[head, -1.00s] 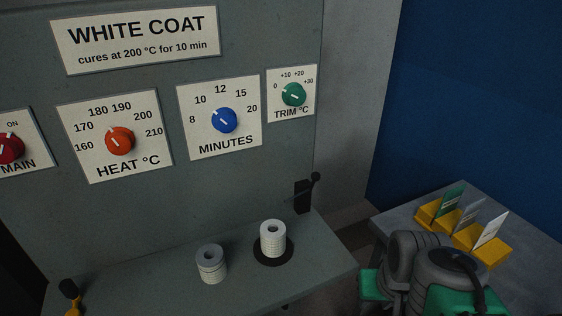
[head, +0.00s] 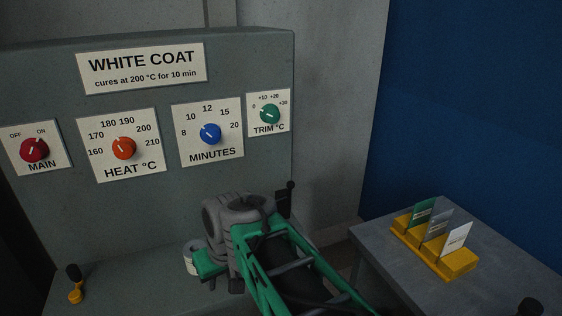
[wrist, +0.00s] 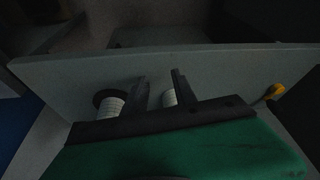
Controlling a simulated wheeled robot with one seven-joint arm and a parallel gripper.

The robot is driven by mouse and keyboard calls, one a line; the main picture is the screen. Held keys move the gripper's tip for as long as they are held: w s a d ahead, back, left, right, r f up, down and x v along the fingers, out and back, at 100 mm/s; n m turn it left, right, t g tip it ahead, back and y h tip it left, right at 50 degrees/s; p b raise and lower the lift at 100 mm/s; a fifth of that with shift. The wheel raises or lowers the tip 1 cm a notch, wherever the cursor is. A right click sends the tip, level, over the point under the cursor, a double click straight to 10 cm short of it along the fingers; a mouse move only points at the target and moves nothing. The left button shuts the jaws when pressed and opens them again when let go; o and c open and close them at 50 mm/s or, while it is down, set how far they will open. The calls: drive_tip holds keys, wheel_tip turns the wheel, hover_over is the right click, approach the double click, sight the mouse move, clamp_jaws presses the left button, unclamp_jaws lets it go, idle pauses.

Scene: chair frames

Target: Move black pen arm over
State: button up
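The fingers are above the shelf, by two white ringed rolls. One roll (wrist: 111,106) stands on a black disc; the other (wrist: 169,98) shows between the fingers.
The grey shelf (head: 120,285) lies below the panel with its red, orange, blue and green dials. A black-knobbed yellow handle (head: 75,285) stands at its left end. A grey side table (head: 390,265) at right bears a yellow holder (head: 457,265) with three cards.

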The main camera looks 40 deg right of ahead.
drive_tip(key=w+d+r+m+t+p, duration=0.1)
drive_tip(key=w+d+r+p, duration=0.3)
drive_tip(key=d+r, duration=0.75)
drive_tip(key=m+h+p, duration=0.1)
drive_tip(key=h, duration=0.1)
approach(292, 183)
drive_tip(key=f, duration=0.2)
drive_tip(key=shift+t, duration=0.4)
drive_tip(key=b+x, duration=0.5)
drive_tip(key=x, duration=0.2)
drive_tip(key=shift+w+d+f, duration=0.15)
drive_tip(key=shift+w+f, duration=0.1)
drive_tip(key=shift+f, duration=0.05)
drive_tip(key=shift+r, duration=0.2)
drive_tip(key=shift+c, duration=0.4)
drive_tip(key=c, duration=0.6)
clamp_jaws()
